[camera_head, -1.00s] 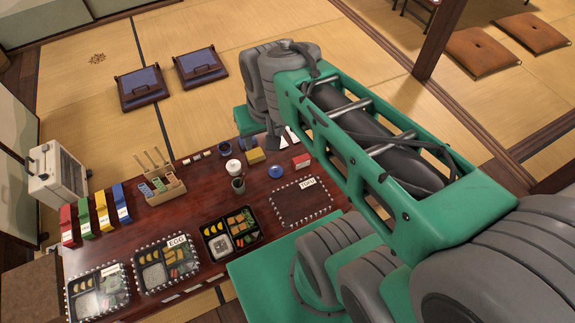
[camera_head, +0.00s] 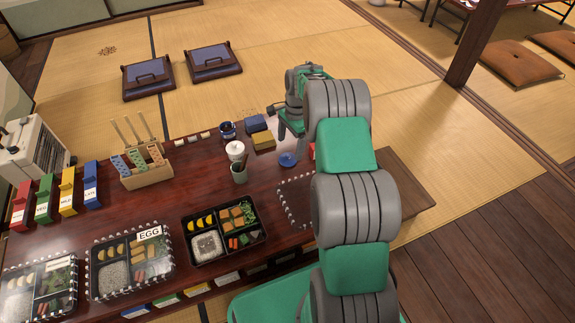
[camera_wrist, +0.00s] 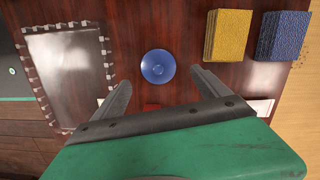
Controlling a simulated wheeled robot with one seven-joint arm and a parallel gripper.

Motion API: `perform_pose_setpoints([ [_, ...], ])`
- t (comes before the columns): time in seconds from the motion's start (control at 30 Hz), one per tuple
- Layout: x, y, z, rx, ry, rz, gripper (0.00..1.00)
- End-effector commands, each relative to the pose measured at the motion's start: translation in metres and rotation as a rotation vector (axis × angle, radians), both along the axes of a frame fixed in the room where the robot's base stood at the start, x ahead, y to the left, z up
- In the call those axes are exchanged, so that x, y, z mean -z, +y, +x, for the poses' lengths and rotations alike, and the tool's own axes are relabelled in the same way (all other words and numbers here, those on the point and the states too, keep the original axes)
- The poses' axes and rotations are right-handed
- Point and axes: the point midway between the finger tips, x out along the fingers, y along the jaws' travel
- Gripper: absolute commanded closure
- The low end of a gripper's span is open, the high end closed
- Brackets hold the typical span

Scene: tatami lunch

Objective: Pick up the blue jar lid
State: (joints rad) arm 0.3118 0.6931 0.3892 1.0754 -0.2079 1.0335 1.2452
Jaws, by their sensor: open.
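The blue jar lid (camera_head: 288,159) is a small round blue disc lying on the dark red table, right of the white jar. In the wrist view the lid (camera_wrist: 158,66) lies on bare wood, just beyond my two fingertips and between their lines. My gripper (camera_wrist: 161,82) is open and empty, above the table and apart from the lid. In the head view my gripper (camera_head: 280,122) hangs over the table's far side, partly hidden by my own arm.
A yellow block (camera_wrist: 228,36) and a blue block (camera_wrist: 285,36) stand right of the lid in the wrist view. A red object (camera_wrist: 152,106) sits near my gripper.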

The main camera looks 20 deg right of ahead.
Motion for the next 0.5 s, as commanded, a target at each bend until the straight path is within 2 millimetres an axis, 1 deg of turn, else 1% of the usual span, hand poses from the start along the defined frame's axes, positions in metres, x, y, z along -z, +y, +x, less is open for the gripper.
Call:
perform_pose_setpoints([
  [0.13, 0.029, 0.006, -0.004, -0.002, 0.003, 0.0, 0.14],
  [0.23, 0.045, 0.008, -0.005, -0.003, 0.001, 0.0, 0.14],
  [0.3, 0.05, 0.009, -0.004, -0.003, 0.0, 0.0, 0.14],
  [0.5, 0.048, 0.009, -0.004, -0.003, 0.0, 0.0, 0.14],
])
